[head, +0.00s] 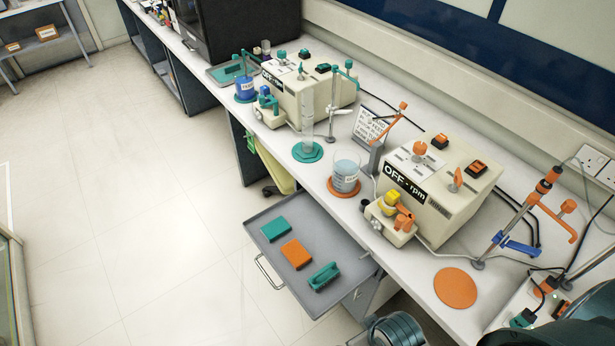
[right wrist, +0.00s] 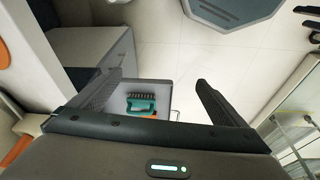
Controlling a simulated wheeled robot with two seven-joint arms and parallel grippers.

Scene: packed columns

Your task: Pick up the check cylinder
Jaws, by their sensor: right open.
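A tall clear cylinder (head: 307,125) stands upright on a teal round base (head: 307,152) on the bench in the head view, in front of the left cream machine; I take it to be the check cylinder. It does not show in the right wrist view. My right gripper (right wrist: 160,80) is open, with nothing seen between its fingers. It points down towards the open drawer, away from the cylinder. My left gripper is not in view.
The grey drawer (head: 342,268) is pulled out, holding a teal block (head: 275,229), an orange block (head: 296,254) and a teal brush (head: 324,276). A beaker (head: 346,172) stands right of the cylinder. Machines (head: 440,185) and clamp stands (head: 500,235) crowd the bench; floor on the left is clear.

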